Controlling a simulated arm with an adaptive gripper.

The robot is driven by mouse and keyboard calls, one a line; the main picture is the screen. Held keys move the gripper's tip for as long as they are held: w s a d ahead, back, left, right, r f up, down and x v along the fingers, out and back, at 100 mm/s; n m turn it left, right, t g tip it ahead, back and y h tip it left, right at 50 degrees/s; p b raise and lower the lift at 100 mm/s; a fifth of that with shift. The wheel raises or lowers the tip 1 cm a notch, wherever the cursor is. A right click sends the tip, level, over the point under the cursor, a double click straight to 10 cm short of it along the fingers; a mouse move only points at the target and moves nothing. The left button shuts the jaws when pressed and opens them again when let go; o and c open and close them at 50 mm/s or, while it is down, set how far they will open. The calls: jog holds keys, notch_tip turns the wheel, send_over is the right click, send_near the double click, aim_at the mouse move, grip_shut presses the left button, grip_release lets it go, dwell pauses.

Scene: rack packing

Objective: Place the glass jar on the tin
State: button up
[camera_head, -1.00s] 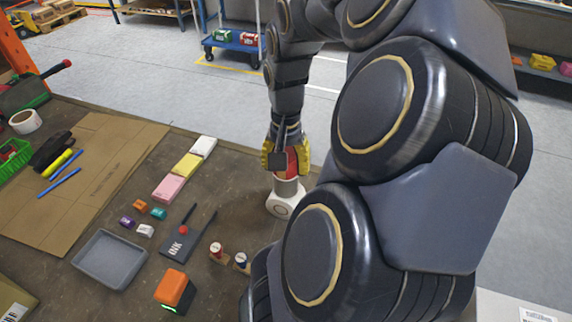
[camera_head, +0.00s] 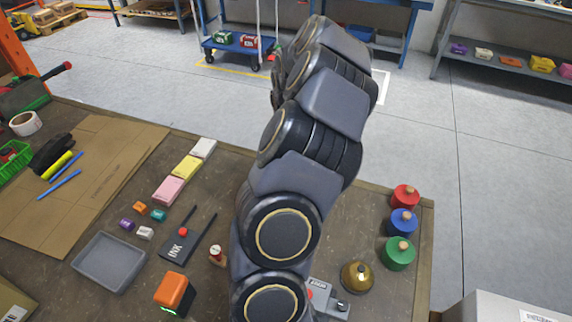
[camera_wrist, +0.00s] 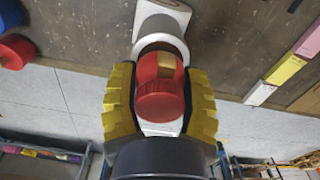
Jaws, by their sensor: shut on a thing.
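My gripper (camera_wrist: 160,98) shows in the wrist view, with its yellow ribbed fingers shut on both sides of a red rounded piece with a gold patch. I take this red piece (camera_wrist: 157,92) for the lid of the glass jar. A pale cylinder with a ringed rim (camera_wrist: 160,42) lies just beyond it, towards a white piece (camera_wrist: 172,8) on the table. I cannot tell which pale part is jar and which is tin, or whether they touch. In the head view my arm hides the gripper, the jar and the tin.
Red (camera_head: 404,197), blue (camera_head: 402,222) and green (camera_head: 398,253) knobbed cylinders stand at the table's right edge, near a brass dome (camera_head: 357,277). Pink (camera_head: 168,189), yellow (camera_head: 187,166) and white boxes (camera_head: 203,148) line the middle. A grey tray (camera_head: 108,262) is front left.

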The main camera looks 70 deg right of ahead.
jog(key=shift+f, duration=0.4)
jog(key=shift+f, duration=0.15)
jog(key=o, duration=1)
notch_tip(320, 180, up, 12)
jog(key=shift+r, duration=0.15)
jog(key=w+a+r+n, duration=0.2)
jog(key=w+a+n, duration=0.3)
jog(key=a, duration=0.7)
jog(key=w+a+r+n, duration=0.3)
jog(key=w+a+n, duration=0.1)
jog(key=a, duration=0.7)
jog(key=s+a+f+n, duration=0.1)
jog(key=s+a+n, duration=0.1)
jog(key=s+a, duration=0.2)
jog(key=s+a+f+n+g, duration=0.1)
jog(key=s+a+n, duration=0.1)
jog(key=s+a, duration=0.2)
jog(key=s+a+n, duration=0.3)
jog(key=s+a, duration=0.1)
jog(key=a, duration=0.4)
jog(key=shift+s+f+g, duration=0.25)
jog(key=shift+f+g, duration=0.15)
